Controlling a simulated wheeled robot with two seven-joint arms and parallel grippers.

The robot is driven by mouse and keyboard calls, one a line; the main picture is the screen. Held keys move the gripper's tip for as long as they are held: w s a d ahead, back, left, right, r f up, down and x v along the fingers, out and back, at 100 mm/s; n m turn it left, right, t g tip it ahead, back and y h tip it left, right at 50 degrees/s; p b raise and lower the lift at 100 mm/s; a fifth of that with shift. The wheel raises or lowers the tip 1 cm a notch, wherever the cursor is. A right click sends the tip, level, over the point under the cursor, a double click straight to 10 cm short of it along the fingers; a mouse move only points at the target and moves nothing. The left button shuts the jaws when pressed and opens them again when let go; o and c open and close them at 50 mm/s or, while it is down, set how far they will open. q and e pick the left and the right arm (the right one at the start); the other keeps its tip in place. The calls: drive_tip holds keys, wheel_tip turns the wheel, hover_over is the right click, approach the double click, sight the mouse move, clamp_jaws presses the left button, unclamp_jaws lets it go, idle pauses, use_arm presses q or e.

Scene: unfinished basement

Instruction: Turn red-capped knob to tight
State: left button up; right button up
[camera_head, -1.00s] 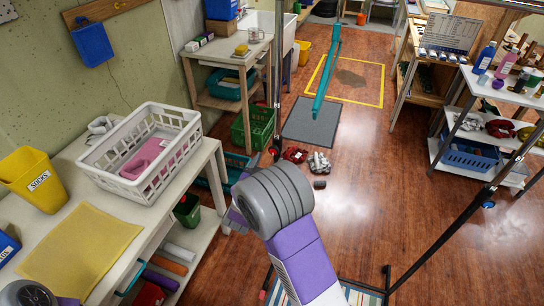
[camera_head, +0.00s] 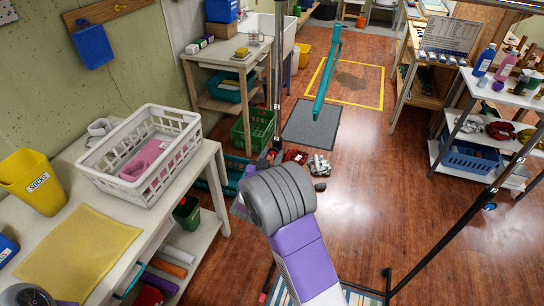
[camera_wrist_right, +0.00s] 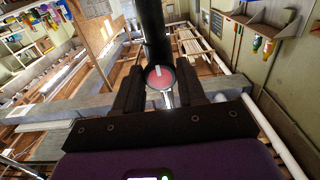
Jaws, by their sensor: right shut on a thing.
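The red-capped knob (camera_wrist_right: 160,78) shows in the right wrist view as a round red face with a pale rim and a white mark. It sits at the lower end of the visible black pole (camera_wrist_right: 153,30). My right gripper (camera_wrist_right: 161,72) has one dark finger on each side of the knob and is shut on it. No tight marking is readable. My left gripper is out of view; only part of my left arm shows at the bottom left corner.
A bench at the left holds a white basket (camera_head: 118,185), a yellow bucket (camera_head: 36,182) and a yellow cloth (camera_head: 80,248). A slanting black pole (camera_head: 452,235) crosses the right side. A grey mat (camera_head: 312,124) lies beyond. The wooden floor at right is mostly clear.

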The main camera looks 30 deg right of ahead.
drive_tip(key=shift+f+m+b, duration=0.2)
drive_tip(key=shift+m+b, duration=1.1)
drive_tip(key=shift+b, duration=0.1)
drive_tip(key=m+b, duration=0.7)
drive_tip(key=shift+m+b, duration=0.8)
drive_tip(key=shift+m, duration=0.2)
drive_tip(key=shift+r+m+b, duration=0.15)
drive_tip(key=shift+m+b, duration=0.2)
drive_tip(key=shift+m, duration=0.55)
drive_tip(key=m, duration=0.5)
drive_tip(key=shift+r, duration=0.1)
drive_tip(key=m, duration=0.5)
drive_tip(key=shift+a+m, duration=0.1)
drive_tip(key=shift+m, duration=0.3)
drive_tip(key=m, duration=0.6)
drive_tip(key=shift+r, duration=0.1)
drive_tip(key=m, duration=0.5)
drive_tip(key=shift+m, duration=0.3)
